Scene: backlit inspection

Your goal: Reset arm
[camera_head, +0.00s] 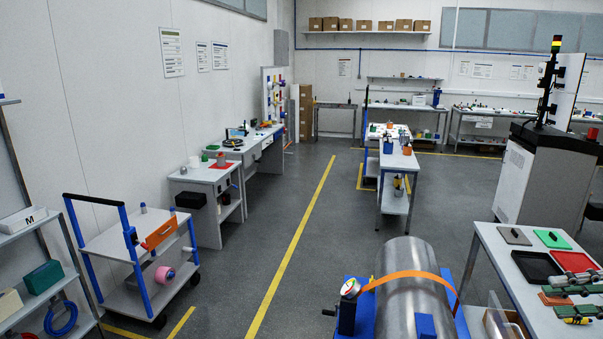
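My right gripper (551,301) shows at the right edge, its dark green and grey fingers pointing left above the right-hand table (514,296). The fingers stand apart with nothing visible between their tips. An orange-brown flat piece (554,299) shows behind the gap. A small yellow and dark item (577,321) shows just below the lower finger; I cannot tell whether they touch. The rest of my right arm is cut off by the picture edge. My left gripper is not in view.
Black (537,267) and red (574,262) trays lie on that table. A blue-posted cart (125,240) stands left. Grey floor (320,230) with yellow lines is clear in the middle.

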